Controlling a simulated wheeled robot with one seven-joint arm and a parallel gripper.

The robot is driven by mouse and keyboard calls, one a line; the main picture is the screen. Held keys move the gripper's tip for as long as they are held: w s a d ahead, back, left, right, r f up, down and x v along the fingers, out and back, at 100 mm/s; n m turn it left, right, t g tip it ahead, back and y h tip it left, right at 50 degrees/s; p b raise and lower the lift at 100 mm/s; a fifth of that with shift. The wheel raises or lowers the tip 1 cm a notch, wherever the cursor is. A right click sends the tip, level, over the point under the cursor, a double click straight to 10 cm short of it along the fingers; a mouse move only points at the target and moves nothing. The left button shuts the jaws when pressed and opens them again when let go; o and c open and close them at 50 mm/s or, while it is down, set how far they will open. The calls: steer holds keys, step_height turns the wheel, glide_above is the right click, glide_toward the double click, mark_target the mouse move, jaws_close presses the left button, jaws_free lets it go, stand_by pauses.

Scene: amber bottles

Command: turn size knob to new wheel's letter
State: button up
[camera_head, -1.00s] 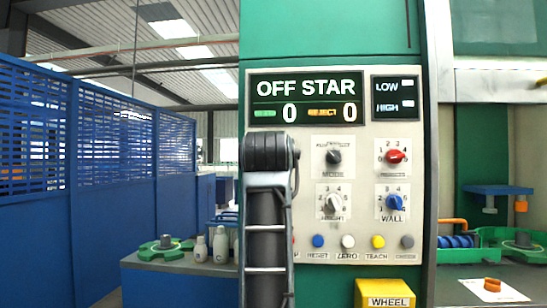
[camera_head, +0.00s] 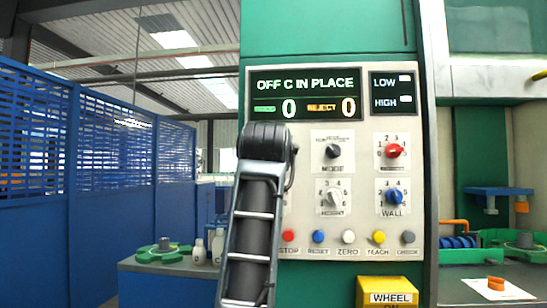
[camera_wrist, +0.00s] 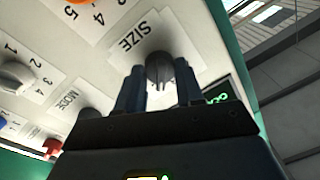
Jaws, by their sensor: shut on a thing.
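The dark size knob (camera_wrist: 160,68) sits on the cream panel beside its SIZE label, in the wrist view. My gripper (camera_wrist: 158,85) is shut on it, one dark finger on each side. The letters around this knob are not readable, and its pointer setting cannot be told. In the head view my arm covers the left part of the panel, hiding the size knob and the gripper. The panel's display (camera_head: 304,95) reads "OFF C IN PLACE" above two zeros.
Near my arm are the mode knob (camera_head: 333,151), height knob (camera_head: 334,197), red knob (camera_head: 394,151) and blue wall knob (camera_head: 394,197). A row of buttons (camera_head: 348,237) lies below. A yellow WHEEL box (camera_head: 387,292) juts out underneath. A blue fence (camera_head: 90,150) stands left.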

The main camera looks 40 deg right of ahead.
steer(key=shift+m, duration=0.6)
steer(key=o, duration=1)
steer(key=shift+o, duration=0.2)
steer(key=b+v, duration=0.1)
steer(key=v, duration=0.7)
steer(key=shift+b, duration=0.4)
steer(key=shift+f, duration=0.1)
